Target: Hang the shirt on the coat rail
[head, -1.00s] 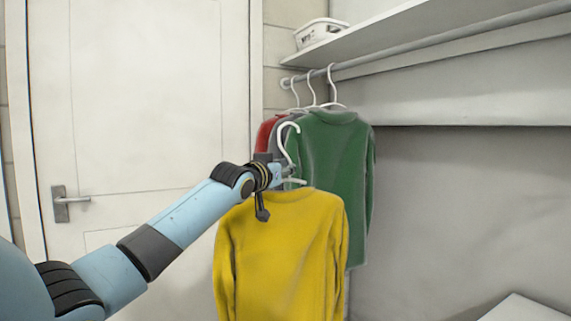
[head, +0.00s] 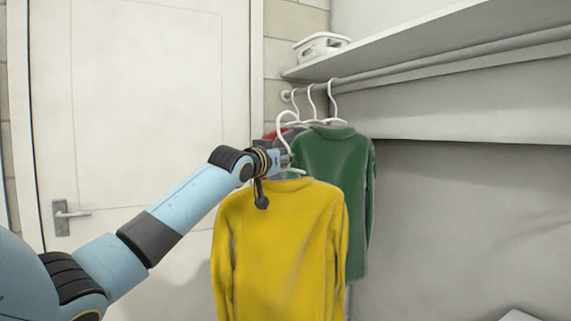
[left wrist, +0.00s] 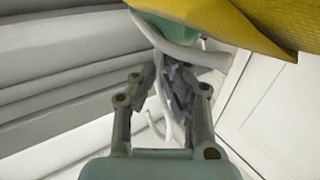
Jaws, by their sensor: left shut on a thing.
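A yellow shirt (head: 282,245) hangs on a white hanger (head: 285,128) in front of the rail. My left gripper (head: 283,157) is shut on this hanger just below its hook. The hook's top is below and in front of the coat rail (head: 440,62), apart from it. In the left wrist view my left gripper's fingers (left wrist: 165,92) close around the white hanger (left wrist: 178,52), with the yellow shirt (left wrist: 250,22) at the top edge. My right gripper is in neither view.
A white basket (head: 321,45) stands on the shelf (head: 420,38) above. The rail is bare to the right of the green shirt. A door (head: 140,110) is at the left.

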